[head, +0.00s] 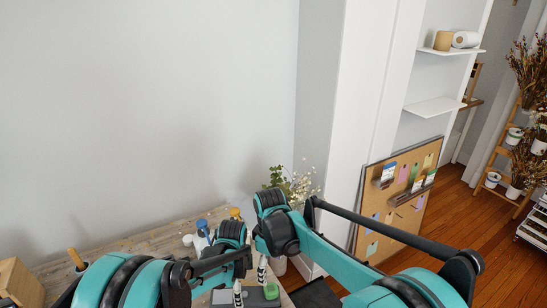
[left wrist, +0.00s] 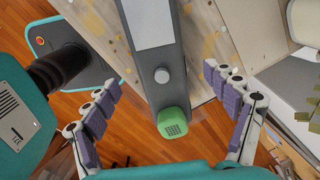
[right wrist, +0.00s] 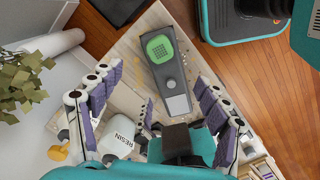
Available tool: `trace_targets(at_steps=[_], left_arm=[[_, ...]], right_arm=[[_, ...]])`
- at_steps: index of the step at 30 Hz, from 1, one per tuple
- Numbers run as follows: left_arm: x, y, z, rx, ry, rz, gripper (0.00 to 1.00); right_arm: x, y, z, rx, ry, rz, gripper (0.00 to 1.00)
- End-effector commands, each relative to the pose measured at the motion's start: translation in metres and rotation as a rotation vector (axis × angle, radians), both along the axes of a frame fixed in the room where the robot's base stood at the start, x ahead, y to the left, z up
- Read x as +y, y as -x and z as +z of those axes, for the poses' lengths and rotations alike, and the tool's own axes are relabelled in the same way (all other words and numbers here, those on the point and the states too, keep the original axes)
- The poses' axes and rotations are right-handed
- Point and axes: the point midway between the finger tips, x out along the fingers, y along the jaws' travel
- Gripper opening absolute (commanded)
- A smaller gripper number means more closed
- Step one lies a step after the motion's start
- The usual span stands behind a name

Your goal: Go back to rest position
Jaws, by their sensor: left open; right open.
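In the left wrist view my left gripper (left wrist: 160,79) is open, its purple-padded fingers wide apart. A long grey device (left wrist: 168,100) with a knob and a green dotted piece (left wrist: 173,122) shows between and beyond them; I see no contact. In the right wrist view my right gripper (right wrist: 158,74) is also open, with nothing between its fingers. The same grey device (right wrist: 168,75) and green piece (right wrist: 160,48) lie beyond it on the table. In the head view both teal arms reach over the table and partly hide the fingers.
A white resin bottle (right wrist: 117,135) stands close to my right gripper's left finger. Bottles with blue (head: 202,223) and orange (head: 235,212) tops stand on the wooden table (head: 150,240). A leafy plant (head: 295,185) is behind the arms. A corkboard (head: 400,195) leans at right.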

Motion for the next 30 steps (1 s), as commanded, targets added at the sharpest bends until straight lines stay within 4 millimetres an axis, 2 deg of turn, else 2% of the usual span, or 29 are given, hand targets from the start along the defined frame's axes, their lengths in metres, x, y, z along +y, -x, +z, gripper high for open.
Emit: trace_targets(at_steps=[3,9,11,14,18,22,26,30], left_arm=[[0.000,0.000,0.021,0.000,0.000,0.000,0.86],[0.001,0.001,0.041,-0.004,0.001,0.011,0.86],[0.003,0.005,0.049,-0.016,0.003,0.039,0.86],[0.010,0.015,0.069,-0.059,0.012,0.143,0.86],[0.024,0.042,0.105,-0.156,0.049,0.388,0.86],[0.038,0.072,0.132,-0.251,0.106,0.633,0.86],[0.050,0.103,0.149,-0.336,0.184,0.874,0.86],[0.060,0.134,0.157,-0.416,0.286,1.118,0.86]], right_arm=[[0.000,0.000,0.000,0.000,0.000,0.000,0.76],[-0.002,0.001,0.002,-0.004,-0.001,-0.008,0.76],[-0.008,0.004,0.007,-0.016,-0.006,-0.031,0.76],[-0.026,0.014,0.023,-0.057,-0.022,-0.113,0.76],[-0.066,0.041,0.051,-0.150,-0.064,-0.299,0.76],[-0.101,0.071,0.069,-0.244,-0.115,-0.487,0.76],[-0.132,0.105,0.076,-0.337,-0.173,-0.672,0.76],[-0.159,0.139,0.074,-0.431,-0.241,-0.858,0.76]])
